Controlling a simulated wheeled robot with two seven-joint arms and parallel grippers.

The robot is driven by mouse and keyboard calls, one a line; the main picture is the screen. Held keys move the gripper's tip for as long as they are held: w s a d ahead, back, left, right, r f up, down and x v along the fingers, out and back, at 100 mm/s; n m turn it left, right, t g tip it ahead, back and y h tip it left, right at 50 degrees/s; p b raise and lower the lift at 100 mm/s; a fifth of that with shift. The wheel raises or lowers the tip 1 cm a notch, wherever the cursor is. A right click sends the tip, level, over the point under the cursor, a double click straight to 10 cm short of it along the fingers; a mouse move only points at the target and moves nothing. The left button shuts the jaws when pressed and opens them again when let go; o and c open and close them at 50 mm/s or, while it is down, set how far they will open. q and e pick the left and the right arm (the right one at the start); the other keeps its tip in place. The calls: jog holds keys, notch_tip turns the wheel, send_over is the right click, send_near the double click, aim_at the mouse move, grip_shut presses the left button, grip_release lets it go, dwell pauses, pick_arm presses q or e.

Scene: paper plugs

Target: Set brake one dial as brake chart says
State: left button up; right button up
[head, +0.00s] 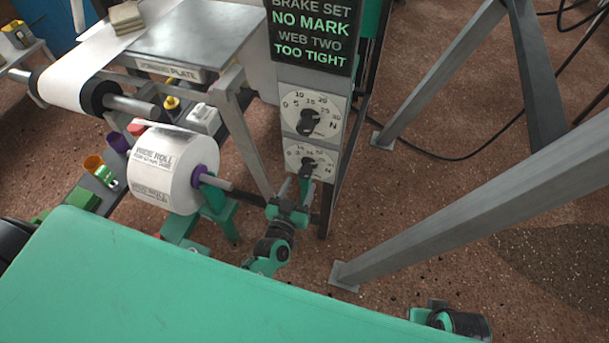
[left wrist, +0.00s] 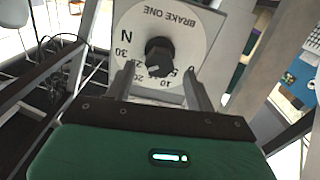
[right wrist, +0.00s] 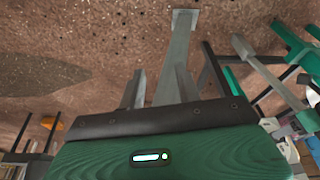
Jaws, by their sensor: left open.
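The lower round dial (head: 312,162) is on a grey post, with a dark knob at its middle. My left gripper (head: 305,186) is raised just in front of it and partly covers it. The left wrist view shows the dial plate (left wrist: 190,28) upside down, lettered BRAKE ONE, with a black knob (left wrist: 159,57). The knob's pale mark points down-left in that view, toward the low tens; the exact number is unclear. My left gripper (left wrist: 158,88) is open, its fingers either side of the knob, not visibly touching it. My right gripper (right wrist: 160,88) is open and empty over the floor. I cannot make out a brake chart.
A second dial (head: 314,115) sits above. The sign (head: 312,32) reads BRAKE SET NO MARK, WEB TWO TOO TIGHT. A white paper roll (head: 172,170) is left of the post. A grey slanting beam (head: 480,205) stands at right, with open floor around it.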

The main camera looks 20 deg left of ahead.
aim_at(304, 176)
pick_arm(q)
jog(key=shift+w+d, duration=0.1)
jog(key=shift+w, duration=2.4)
pick_arm(e)
jog(key=shift+s+r, duration=0.1)
jog(key=shift+r, duration=0.35)
pick_arm(q)
jog(key=c, duration=1)
jog(key=n, duration=0.3)
jog(key=shift+n+p, duration=0.3)
jog(key=shift+n, duration=1.1)
pick_arm(e)
jog(key=shift+x, duration=1)
jog(key=shift+s, duration=0.1)
